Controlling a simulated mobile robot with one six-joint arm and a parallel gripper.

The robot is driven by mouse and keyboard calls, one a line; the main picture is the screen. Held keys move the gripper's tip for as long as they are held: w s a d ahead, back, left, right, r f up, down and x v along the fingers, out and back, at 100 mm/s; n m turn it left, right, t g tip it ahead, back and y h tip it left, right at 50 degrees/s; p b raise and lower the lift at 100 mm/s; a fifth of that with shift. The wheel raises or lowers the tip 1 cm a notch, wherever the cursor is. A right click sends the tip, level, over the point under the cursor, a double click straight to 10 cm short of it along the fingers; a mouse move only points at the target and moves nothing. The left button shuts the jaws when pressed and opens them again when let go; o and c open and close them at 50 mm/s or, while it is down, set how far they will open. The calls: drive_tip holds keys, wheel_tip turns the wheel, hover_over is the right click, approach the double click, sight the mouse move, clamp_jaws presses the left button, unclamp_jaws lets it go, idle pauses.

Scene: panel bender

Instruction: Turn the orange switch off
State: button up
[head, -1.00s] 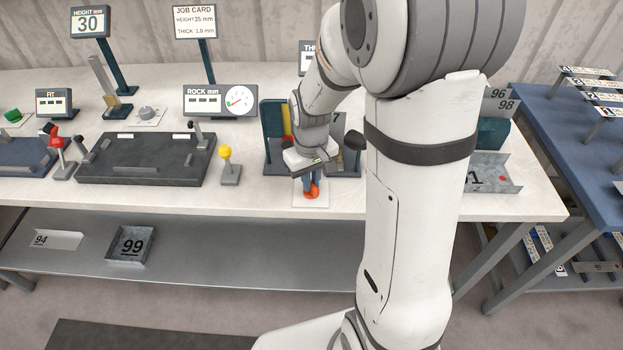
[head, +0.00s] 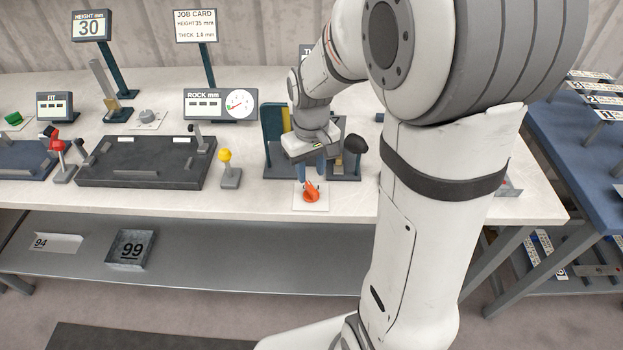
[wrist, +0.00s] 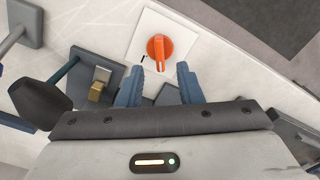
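The orange switch (head: 311,193) is a round knob with a raised bar, on a white square plate (head: 320,206) at the front edge of the bench. It also shows in the wrist view (wrist: 159,47), beyond my fingertips, with a short black mark on the plate at its lower left. My gripper (head: 312,178) is above and just behind the switch. The fingers do not touch the knob.
A yellow-topped lever (head: 225,156) stands left of the switch, beside a dark flat fixture (head: 145,163). A black knob on a lever (head: 355,144) is close to my gripper's right. In the wrist view, a dark block with a brass piece (wrist: 96,90) lies left of the fingers.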

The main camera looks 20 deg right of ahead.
sight(312, 188)
drive_tip(key=shift+r, duration=1.4)
drive_tip(key=shift+s+r, duration=0.25)
drive_tip(key=s+r+m+t, duration=0.1)
drive_tip(key=s+r, duration=0.1)
drive_tip(key=s, duration=0.5)
drive_tip(key=s+r+m+t, duration=0.1)
drive_tip(key=s+r+t, duration=0.1)
drive_tip(key=s, duration=0.4)
drive_tip(key=shift+s+r+m, duration=0.3)
drive_tip(key=shift+s+r, duration=0.05)
